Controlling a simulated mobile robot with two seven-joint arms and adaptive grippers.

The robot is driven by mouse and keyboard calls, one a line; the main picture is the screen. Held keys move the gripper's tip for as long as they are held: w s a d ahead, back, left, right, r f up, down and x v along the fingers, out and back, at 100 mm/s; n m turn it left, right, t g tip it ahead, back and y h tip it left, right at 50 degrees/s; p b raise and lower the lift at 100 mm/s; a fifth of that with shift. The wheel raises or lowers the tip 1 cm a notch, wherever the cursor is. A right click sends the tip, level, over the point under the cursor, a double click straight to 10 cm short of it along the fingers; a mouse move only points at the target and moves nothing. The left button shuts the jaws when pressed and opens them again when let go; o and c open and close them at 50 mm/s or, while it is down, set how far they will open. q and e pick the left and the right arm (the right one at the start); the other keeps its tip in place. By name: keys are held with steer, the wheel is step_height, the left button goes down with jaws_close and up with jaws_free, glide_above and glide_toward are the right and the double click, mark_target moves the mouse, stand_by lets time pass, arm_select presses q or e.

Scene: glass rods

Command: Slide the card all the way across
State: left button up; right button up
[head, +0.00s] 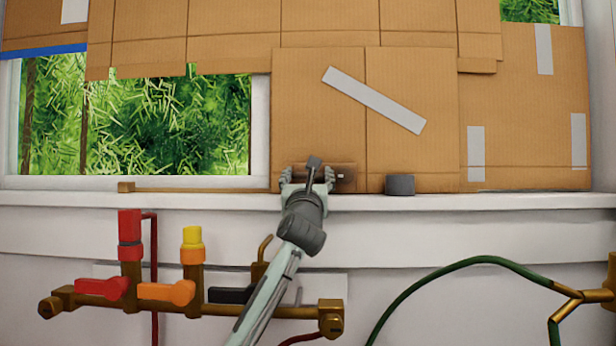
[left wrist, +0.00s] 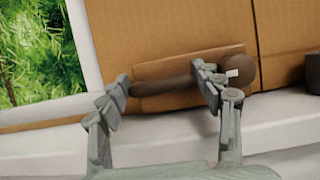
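The card seems to be the brown cardboard panel (head: 410,150) with a slanted grey tape strip, standing on the sill right of the uncovered window part; its left edge also shows in the left wrist view (left wrist: 130,40). A dark brown bar (head: 345,172) lies across its lower part; in the left wrist view the bar (left wrist: 165,84) runs nearly level to a round end. My left gripper (head: 310,176) is at the bar, its fingers spread along it. In the left wrist view the gripper (left wrist: 163,80) has one finger at the bar's left end and the other before its right part. Contact is unclear. My right gripper is out of view.
A dark grey cylinder (head: 400,184) stands on the white sill (head: 480,203) right of the gripper. A thin wooden strip (head: 190,189) lies along the sill to the left. Below are brass pipes with red and yellow valves (head: 192,245) and a green hose (head: 430,275).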

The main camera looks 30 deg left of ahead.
mark_target(282, 166)
arm_select(q)
steer(key=c, duration=0.6)
steer(key=shift+o, duration=0.2)
steer(key=shift+s+a, duration=0.1)
steer(key=shift+a, duration=0.15)
steer(key=s+a+p, duration=0.1)
steer(key=s+a, duration=0.1)
steer(key=a, duration=0.1)
steer(key=s+a+p, duration=0.1)
steer(key=a, duration=0.1)
steer(key=shift+p, duration=0.3)
steer(key=s+a, duration=0.1)
steer(key=a, duration=0.1)
steer(key=s+a, duration=0.1)
steer(key=a, duration=0.1)
steer(key=s+a, duration=0.2)
steer(key=shift+a+f, duration=0.1)
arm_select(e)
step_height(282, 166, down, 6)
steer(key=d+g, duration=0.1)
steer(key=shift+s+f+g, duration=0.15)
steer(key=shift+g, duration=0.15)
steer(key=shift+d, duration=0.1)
arm_select(q)
steer(key=o, duration=1.4)
steer(key=v, duration=1.2)
